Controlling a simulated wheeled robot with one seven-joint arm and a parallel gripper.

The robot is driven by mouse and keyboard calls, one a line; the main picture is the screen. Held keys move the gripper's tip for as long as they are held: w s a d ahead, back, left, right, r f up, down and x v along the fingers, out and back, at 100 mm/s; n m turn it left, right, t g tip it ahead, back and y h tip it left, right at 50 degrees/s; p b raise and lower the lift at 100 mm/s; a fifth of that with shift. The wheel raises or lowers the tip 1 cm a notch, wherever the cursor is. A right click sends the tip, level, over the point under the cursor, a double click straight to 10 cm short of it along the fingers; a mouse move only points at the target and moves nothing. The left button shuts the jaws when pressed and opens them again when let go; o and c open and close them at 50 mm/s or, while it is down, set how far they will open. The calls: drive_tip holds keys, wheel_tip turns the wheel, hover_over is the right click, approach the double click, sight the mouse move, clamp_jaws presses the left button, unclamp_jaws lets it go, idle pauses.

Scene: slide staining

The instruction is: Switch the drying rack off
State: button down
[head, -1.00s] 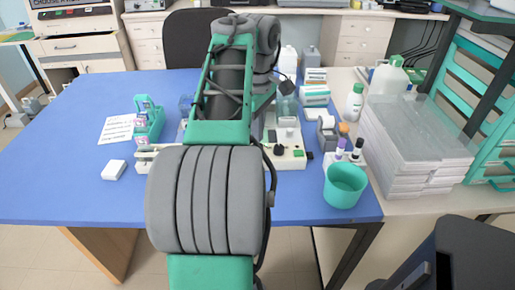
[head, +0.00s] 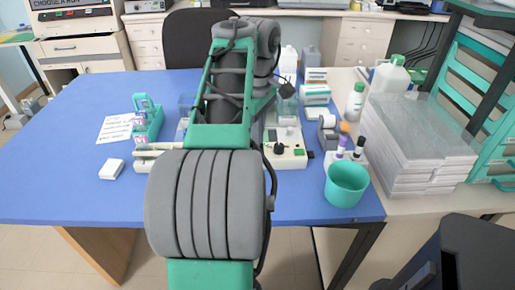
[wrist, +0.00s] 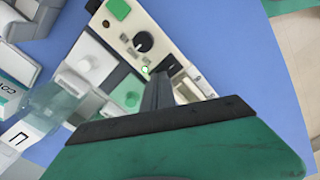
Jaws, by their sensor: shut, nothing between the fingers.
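The white drying rack (head: 290,161) stands on the blue table, partly hidden behind my arm in the head view. In the wrist view its pale control panel (wrist: 125,29) bears a green square button (wrist: 118,9), a black round knob (wrist: 143,41) and a small lit green lamp (wrist: 145,70). My gripper (wrist: 162,80) is shut and empty, with its dark fingertips over the panel's end, close to the lamp. A dark part beside the fingertips may be a switch. I cannot tell whether the fingers touch the panel.
A teal cup (head: 346,184) and small bottles (head: 341,146) stand right of the rack. Stacked clear-lidded trays (head: 415,140) lie farther right. A green holder (head: 148,120), a paper sheet (head: 115,129) and a white box (head: 112,169) are at left. The table's left part is mostly clear.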

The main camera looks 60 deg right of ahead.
drive_tip(key=shift+f, duration=0.3)
wheel_tip(320, 180, up, 7)
drive_tip(key=p, duration=0.6)
drive_tip(key=shift+r, duration=0.1)
drive_tip(key=shift+n+h, duration=0.3)
drive_tip(key=shift+h, duration=0.1)
drive_tip(key=w+a+p, duration=0.1)
drive_tip(key=w+a, duration=0.1)
drive_tip(key=w, duration=0.1)
drive_tip(key=w+a+p, duration=0.1)
drive_tip(key=w+a, duration=0.2)
drive_tip(key=w+a+p, duration=0.1)
drive_tip(key=w+a, duration=0.1)
drive_tip(key=w, duration=0.1)
drive_tip(key=shift+a+r, duration=0.1)
drive_tip(key=shift+a, duration=0.1)
drive_tip(key=w+a+f+t+p, duration=0.15)
drive_tip(key=w+a, duration=0.25)
drive_tip(key=a, duration=0.6)
drive_tip(key=w+a+f+t+p, duration=0.15)
drive_tip(key=w+a, duration=0.25)
drive_tip(key=a, duration=0.5)
drive_tip(key=s+a+f+p, duration=0.1)
drive_tip(key=a+f+p, duration=0.1)
drive_tip(key=a, duration=0.9)
drive_tip(key=shift+s+a+f+y, duration=0.2)
drive_tip(key=shift+a+f+y, duration=0.15)
drive_tip(key=shift+f, duration=0.25)
